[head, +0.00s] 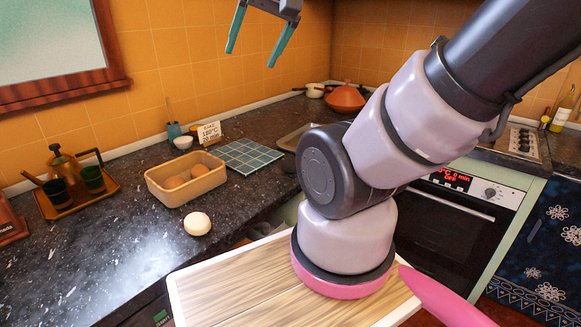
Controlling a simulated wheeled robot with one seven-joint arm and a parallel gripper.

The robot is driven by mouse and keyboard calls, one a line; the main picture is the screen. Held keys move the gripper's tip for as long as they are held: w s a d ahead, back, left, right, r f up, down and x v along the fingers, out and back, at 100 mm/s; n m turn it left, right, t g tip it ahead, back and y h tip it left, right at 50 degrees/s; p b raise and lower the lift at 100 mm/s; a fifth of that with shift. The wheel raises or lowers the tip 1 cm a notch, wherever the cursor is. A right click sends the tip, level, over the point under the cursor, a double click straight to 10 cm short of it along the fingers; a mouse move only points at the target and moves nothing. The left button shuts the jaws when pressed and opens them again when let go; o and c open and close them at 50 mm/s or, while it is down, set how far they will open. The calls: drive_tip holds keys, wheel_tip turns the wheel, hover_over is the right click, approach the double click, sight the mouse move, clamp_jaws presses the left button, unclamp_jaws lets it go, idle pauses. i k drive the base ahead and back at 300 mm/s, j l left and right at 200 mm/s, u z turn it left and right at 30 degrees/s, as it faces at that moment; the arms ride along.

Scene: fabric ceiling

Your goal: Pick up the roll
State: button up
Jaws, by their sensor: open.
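A pale round roll (197,223) sits alone on the dark speckled counter (120,240), near its front edge. A tan rectangular box (172,195) stands just behind it and holds brown rounded items (186,176) that look like rolls or eggs. My gripper (250,58) is at the top of the picture, high above the counter. Its two teal fingers are spread apart and point down, with nothing between them. It is well clear of the pale roll.
A tray with a brass pot and dark cups (78,190) stands on the left. A teal checked mat (246,156), a small white bowl (183,142) and a sign (209,132) are behind the box. A red-brown pot (345,98) stands far back. The left front counter is clear.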

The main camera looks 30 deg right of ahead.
sight(195, 223)
drive_tip(key=k+l+u, duration=0.7)
